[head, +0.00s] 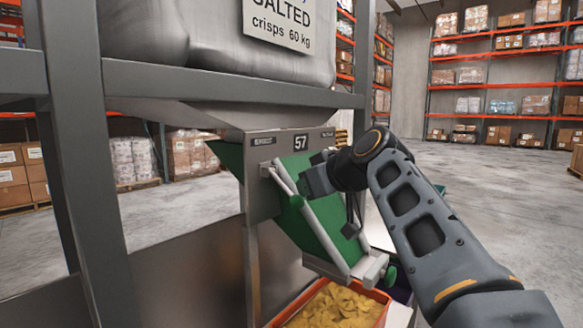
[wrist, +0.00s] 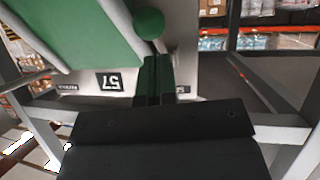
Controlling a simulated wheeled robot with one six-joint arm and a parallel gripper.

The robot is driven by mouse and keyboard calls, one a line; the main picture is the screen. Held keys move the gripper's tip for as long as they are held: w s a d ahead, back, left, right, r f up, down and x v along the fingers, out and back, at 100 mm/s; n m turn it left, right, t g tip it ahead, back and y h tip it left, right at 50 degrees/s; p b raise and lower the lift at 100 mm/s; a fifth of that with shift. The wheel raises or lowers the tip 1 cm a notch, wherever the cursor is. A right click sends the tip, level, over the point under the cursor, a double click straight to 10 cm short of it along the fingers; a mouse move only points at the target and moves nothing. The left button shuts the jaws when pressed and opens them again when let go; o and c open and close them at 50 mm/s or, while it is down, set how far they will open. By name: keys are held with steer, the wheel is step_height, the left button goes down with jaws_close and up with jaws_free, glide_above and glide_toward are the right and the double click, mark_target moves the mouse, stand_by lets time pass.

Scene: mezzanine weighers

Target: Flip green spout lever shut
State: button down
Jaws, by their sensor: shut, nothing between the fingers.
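The green spout (head: 318,232) slopes down from the grey weigher marked 57 (head: 300,142), between pale side rails. A green ball knob (head: 296,202) shows at its left side, by a pale bar. A second green knob (head: 390,275) is at the lower right end. My gripper (head: 313,182) is over the upper spout in the head view; its fingertips are hard to make out there. In the wrist view my gripper (wrist: 153,76) is shut and empty, with a green ball knob (wrist: 149,23) just beyond the tips. I cannot tell which knob it is, or whether they touch.
An orange crate of yellow crisps (head: 338,305) stands under the spout. Grey frame posts (head: 80,150) stand at the left, and a large sack (head: 210,40) hangs above. Open concrete floor (head: 480,190) lies to the right, with orange racks (head: 505,85) behind.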

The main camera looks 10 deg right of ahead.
step_height(320, 180, down, 2)
steer(key=shift+t+b, duration=0.5)
steer(key=shift+b, duration=0.55)
steer(key=shift+w+a+f+b, duration=0.1)
steer(key=shift+w+f+b, duration=0.2)
steer(key=shift+b, duration=0.7)
steer(key=shift+s, duration=0.1)
steer(key=a+p+v, duration=0.1)
steer(key=v, duration=1.2)
steer(key=shift+s+r, duration=0.25)
steer(key=shift+r, duration=0.05)
steer(key=shift+p, duration=0.3)
